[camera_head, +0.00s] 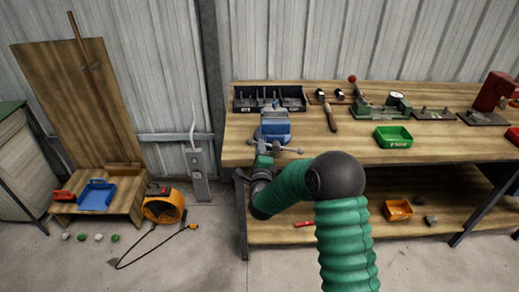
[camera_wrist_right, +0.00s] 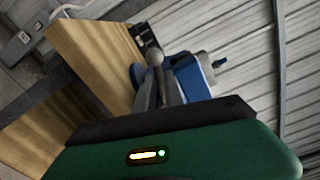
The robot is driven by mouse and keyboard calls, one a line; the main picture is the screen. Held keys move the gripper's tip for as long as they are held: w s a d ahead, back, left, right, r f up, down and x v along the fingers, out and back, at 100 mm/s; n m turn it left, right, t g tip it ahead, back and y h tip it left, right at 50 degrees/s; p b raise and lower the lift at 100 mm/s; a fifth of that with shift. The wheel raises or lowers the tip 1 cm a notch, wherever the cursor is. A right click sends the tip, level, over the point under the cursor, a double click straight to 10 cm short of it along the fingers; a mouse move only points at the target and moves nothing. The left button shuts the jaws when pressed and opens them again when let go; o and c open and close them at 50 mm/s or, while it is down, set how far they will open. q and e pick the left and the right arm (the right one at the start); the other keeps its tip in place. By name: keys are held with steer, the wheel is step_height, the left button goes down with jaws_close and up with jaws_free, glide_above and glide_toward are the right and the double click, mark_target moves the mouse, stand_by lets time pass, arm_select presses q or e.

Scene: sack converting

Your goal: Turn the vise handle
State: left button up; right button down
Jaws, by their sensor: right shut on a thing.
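The blue vise (camera_head: 275,128) is mounted at the left front corner of the wooden workbench. Its grey handle (camera_head: 288,149) sticks out at the front, below the jaws. My right gripper (camera_head: 264,158) is at the vise's front, shut on the handle; my own arm partly hides the grip. In the right wrist view the vise (camera_wrist_right: 200,75) stands just beyond the gripper's dark edge. My left gripper is not in view.
The workbench (camera_head: 350,147) also holds a dark divided tray (camera_head: 270,104), a wooden-handled tool (camera_head: 331,118), a green machine (camera_head: 380,108) and a green bin (camera_head: 393,136). An orange bin (camera_head: 398,209) is on the lower shelf.

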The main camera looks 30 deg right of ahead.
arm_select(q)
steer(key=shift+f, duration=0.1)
arm_select(e)
steer(key=shift+f, duration=0.4)
stand_by(0.4)
